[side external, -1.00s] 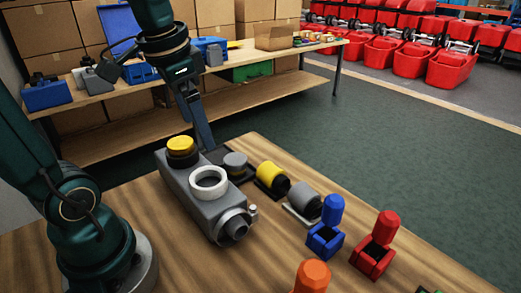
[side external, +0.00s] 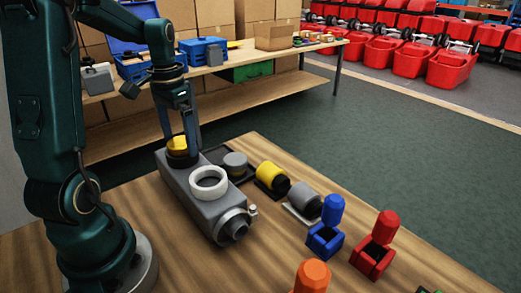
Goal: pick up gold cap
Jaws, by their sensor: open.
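The gold cap (side external: 178,143) sits on a black collar at the far left end of a grey tank (side external: 207,206) on the wooden table. My gripper (side external: 179,147) points straight down at the cap, with its fingers open at the cap's sides. The fingers cover part of the cap. I cannot tell whether they touch it.
A white ring (side external: 208,176) stands on the tank close to the cap. To the right are a yellow cylinder (side external: 268,174), a grey cylinder (side external: 304,197), a blue holder (side external: 323,241) and a red holder (side external: 374,256). An orange-topped piece (side external: 313,274) stands in front.

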